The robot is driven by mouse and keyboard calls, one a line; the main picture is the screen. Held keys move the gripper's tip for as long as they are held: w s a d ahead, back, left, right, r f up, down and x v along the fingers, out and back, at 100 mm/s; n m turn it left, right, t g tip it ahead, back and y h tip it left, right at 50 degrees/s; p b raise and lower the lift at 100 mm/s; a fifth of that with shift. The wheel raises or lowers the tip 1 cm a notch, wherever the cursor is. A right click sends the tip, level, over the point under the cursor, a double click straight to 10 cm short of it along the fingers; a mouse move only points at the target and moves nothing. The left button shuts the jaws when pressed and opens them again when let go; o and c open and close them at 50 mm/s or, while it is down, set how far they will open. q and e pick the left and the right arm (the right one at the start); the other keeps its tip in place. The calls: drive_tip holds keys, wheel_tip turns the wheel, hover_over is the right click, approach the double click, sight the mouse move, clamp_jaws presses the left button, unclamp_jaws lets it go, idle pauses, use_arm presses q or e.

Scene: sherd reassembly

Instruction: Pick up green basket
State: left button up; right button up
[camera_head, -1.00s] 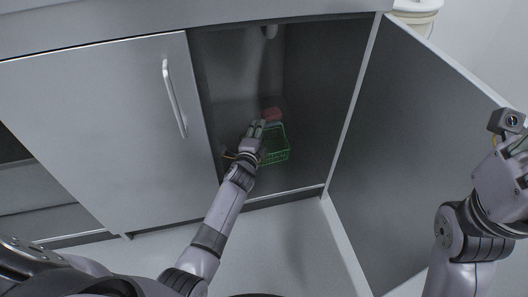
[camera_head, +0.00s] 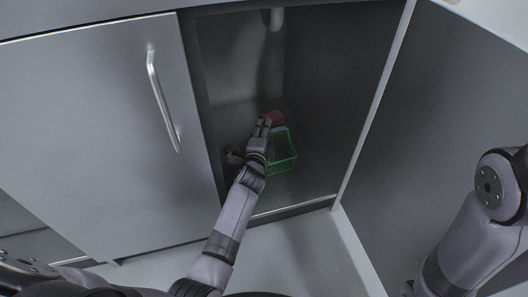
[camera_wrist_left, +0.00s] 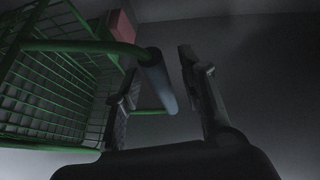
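The green wire basket (camera_head: 283,160) stands inside the open cabinet, on its floor. In the left wrist view the basket (camera_wrist_left: 48,95) fills the left side, and its handle with a blue-grey grip (camera_wrist_left: 162,85) reaches between my fingers. My left gripper (camera_head: 264,124) is inside the cabinet at the basket's left side. In the left wrist view the two fingers of the gripper (camera_wrist_left: 160,65) are apart, one on each side of the grip. I cannot tell whether either touches it. My right gripper is outside the head view; only part of that arm shows at the right.
A red object (camera_head: 275,116) is behind the basket. The cabinet's right door (camera_head: 440,130) stands open; the left door (camera_head: 95,130) with a metal handle (camera_head: 162,100) is shut. A pipe (camera_head: 276,18) hangs at the cabinet's top. The cabinet's right half looks clear.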

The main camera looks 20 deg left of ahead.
use_arm(q)
drive_tip(key=shift+r, duration=0.1)
drive_tip(key=shift+s, duration=0.1)
clamp_jaws()
idle(0.7)
